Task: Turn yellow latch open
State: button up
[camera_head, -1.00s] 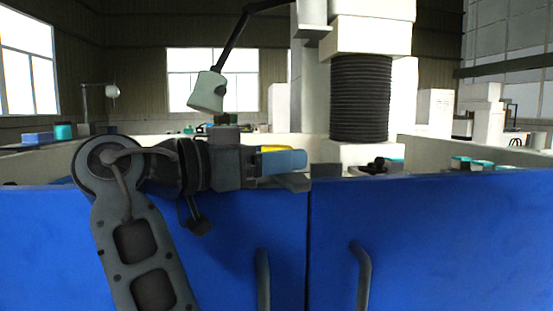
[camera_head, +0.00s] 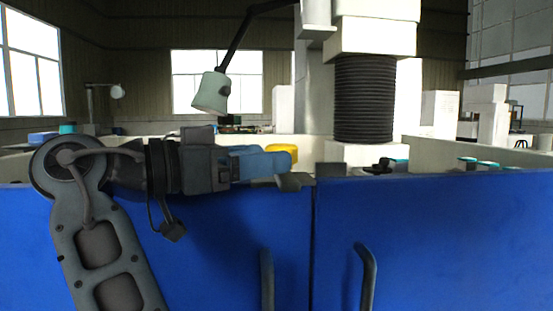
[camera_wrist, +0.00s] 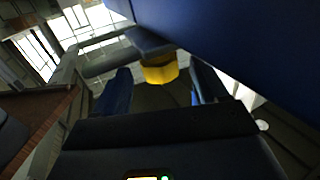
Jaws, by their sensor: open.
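The yellow latch (camera_head: 283,152) sits at the top edge of the blue doors, left of the seam between them. In the head view my gripper (camera_head: 286,163) reaches in from the left, and its blue fingers hide part of the latch. In the wrist view the yellow latch (camera_wrist: 160,70) hangs under a grey piece (camera_wrist: 148,41), between the lines of my two fingers. My gripper (camera_wrist: 160,82) is open, with one finger on each side. I cannot tell whether either finger touches the latch.
The blue doors (camera_head: 410,240) stand in front, with two upright grey handles (camera_head: 267,280) (camera_head: 367,275) below. A black bellows column (camera_head: 363,100) and a lamp (camera_head: 211,93) stand behind. A blue panel (camera_wrist: 245,40) fills the wrist view's upper right.

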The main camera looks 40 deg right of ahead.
jog(key=shift+w+a, duration=0.15)
jog(key=shift+a, duration=1.75)
